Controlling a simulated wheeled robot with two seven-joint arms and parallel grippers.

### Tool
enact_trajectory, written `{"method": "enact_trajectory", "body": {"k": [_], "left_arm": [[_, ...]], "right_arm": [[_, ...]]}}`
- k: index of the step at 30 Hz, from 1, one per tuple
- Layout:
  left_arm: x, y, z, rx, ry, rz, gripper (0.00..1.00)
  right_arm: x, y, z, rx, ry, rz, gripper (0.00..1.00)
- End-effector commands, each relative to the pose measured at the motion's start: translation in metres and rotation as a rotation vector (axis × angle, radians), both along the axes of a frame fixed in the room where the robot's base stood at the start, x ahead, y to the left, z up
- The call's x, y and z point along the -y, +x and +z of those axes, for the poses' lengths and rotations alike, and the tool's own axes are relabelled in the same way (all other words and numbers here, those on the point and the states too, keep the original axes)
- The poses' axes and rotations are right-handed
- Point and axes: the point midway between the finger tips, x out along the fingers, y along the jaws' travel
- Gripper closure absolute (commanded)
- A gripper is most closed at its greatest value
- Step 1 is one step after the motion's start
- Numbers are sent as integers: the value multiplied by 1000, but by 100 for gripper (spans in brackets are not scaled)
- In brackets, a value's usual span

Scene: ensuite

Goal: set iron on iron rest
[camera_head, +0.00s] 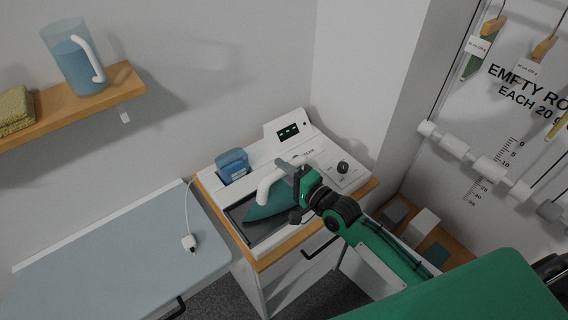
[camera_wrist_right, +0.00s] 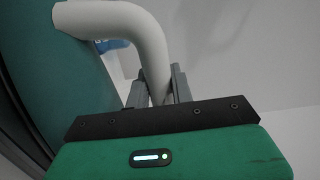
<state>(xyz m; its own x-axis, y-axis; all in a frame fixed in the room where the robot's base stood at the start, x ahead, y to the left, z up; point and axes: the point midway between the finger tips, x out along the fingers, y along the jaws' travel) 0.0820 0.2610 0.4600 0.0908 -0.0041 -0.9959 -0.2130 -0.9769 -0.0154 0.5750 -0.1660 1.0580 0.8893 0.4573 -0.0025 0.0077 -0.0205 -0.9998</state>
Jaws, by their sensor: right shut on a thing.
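The iron (camera_head: 268,208) has a teal body and a white curved handle (camera_head: 272,182). In the head view it is at the grey iron rest (camera_head: 238,213) on the left part of the white station; whether it touches the rest cannot be told. My right gripper (camera_head: 294,172) is shut on the iron's handle, from the right side. In the right wrist view the white handle (camera_wrist_right: 146,40) runs down between the fingers (camera_wrist_right: 156,88), with the teal body (camera_wrist_right: 70,75) to the left. My left gripper is not in view.
The station has a blue water tank (camera_head: 233,168), a display (camera_head: 288,132) and a dark knob (camera_head: 343,167). A grey ironing board (camera_head: 120,260) lies to the left. A wall corner rises behind right.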

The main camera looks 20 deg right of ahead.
Motion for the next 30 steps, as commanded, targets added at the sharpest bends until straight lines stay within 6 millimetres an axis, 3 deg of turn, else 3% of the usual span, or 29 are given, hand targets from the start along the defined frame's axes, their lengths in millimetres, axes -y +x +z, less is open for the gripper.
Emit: {"method": "enact_trajectory", "body": {"k": [8, 9, 12, 23, 30], "left_arm": [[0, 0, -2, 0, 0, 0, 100], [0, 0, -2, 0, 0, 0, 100], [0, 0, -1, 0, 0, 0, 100], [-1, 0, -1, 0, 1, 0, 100], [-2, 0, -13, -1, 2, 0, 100]], "right_arm": [[0, 0, 1, 7, 2, 0, 100], [0, 0, -2, 0, 0, 0, 73], [0, 0, -2, 0, 0, 0, 55], [1, -1, 0, -1, 0, 0, 55], [15, -30, -3, -1, -2, 1, 55]]}}
